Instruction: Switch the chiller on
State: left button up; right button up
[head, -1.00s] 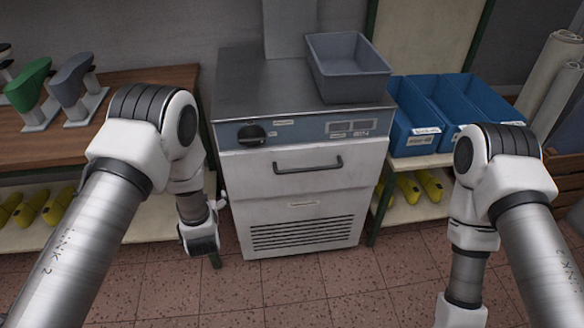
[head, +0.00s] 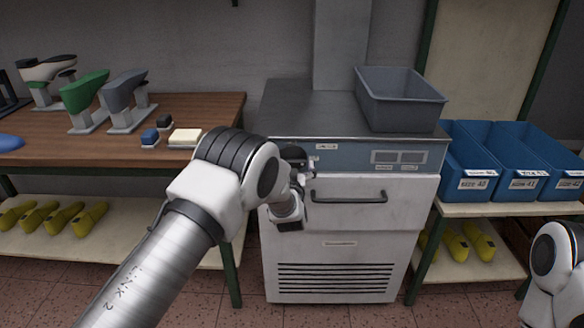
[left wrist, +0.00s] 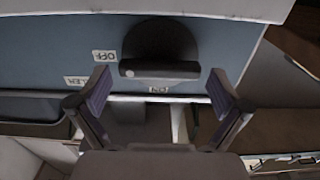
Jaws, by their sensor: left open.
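The chiller (head: 335,255) is a white cabinet with a steel top and a blue-grey control panel (head: 345,155). Its dark rotary knob (left wrist: 160,45) shows in the left wrist view, its bar lying level with a pale dot at the left end. An OFF label (left wrist: 104,56) is on the dot's side; an ON label (left wrist: 159,90) is below the bar. My left gripper (left wrist: 160,82) is open, one finger to each side of the knob, not visibly touching it. In the head view, my left gripper (head: 300,172) is at the panel's left end and partly hides the knob. My right gripper is out of view.
A grey bin (head: 400,100) stands on the chiller. The drawer handle (head: 349,197) juts out below the panel. A wooden bench (head: 220,110) with shoe lasts is on the left; blue bins (head: 487,183) stand on a shelf on the right.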

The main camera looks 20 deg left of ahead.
pick_arm(q)
jog(key=shift+r, duration=0.1)
jog(key=c, duration=0.9)
jog(key=shift+n, duration=0.4)
jog(key=n+b, duration=0.1)
jog(key=n, duration=0.2)
jog(key=shift+n+b, duration=0.3)
jog(key=shift+b, duration=0.05)
jog(key=n+b, duration=0.1)
jog(key=n, duration=0.3)
jog(key=shift+b, duration=0.3)
jog(key=n+b, duration=0.2)
jog(key=n, duration=0.4)
jog(key=shift+n+b, duration=0.85)
jog(key=shift+n, duration=0.95)
jog(key=shift+r, duration=0.1)
